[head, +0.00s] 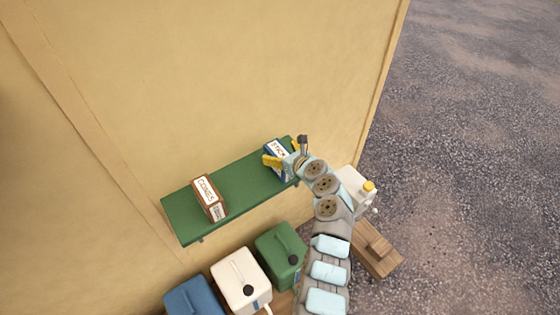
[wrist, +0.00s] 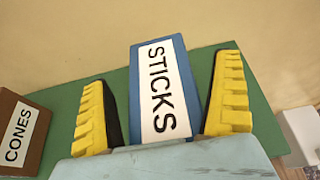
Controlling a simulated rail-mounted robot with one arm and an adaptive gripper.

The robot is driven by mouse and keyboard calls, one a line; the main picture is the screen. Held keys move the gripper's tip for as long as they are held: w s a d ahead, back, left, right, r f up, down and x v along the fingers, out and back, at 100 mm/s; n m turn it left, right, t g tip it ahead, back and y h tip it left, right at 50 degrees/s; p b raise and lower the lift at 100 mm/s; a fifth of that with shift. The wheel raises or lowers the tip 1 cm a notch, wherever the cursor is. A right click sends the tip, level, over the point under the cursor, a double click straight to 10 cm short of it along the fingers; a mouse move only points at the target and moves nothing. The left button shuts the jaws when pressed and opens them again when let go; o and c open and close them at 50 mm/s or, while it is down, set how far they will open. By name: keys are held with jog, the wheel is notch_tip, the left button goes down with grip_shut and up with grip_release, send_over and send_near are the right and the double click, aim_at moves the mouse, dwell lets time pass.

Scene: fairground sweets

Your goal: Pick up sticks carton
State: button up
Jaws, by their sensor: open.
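The sticks carton (wrist: 160,88) is a blue box with a white label reading STICKS. It stands on the green shelf near its right end. In the head view the carton (head: 276,150) is partly hidden by my gripper (head: 283,154). In the wrist view my gripper (wrist: 166,105) is open, with one yellow-padded finger on each side of the carton. A narrow gap shows on the left and the right finger is close to the carton's edge. The carton's lower end is hidden behind the gripper body.
The brown cones carton (head: 210,198) stands further left on the green shelf (head: 240,185), also in the wrist view (wrist: 20,132). The tan wall is close behind. Blue (head: 193,297), white (head: 240,280) and green (head: 280,252) canisters stand below. A white container (head: 352,187) is at the right.

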jog(key=shift+c, duration=0.2)
jog(key=c, duration=1.3)
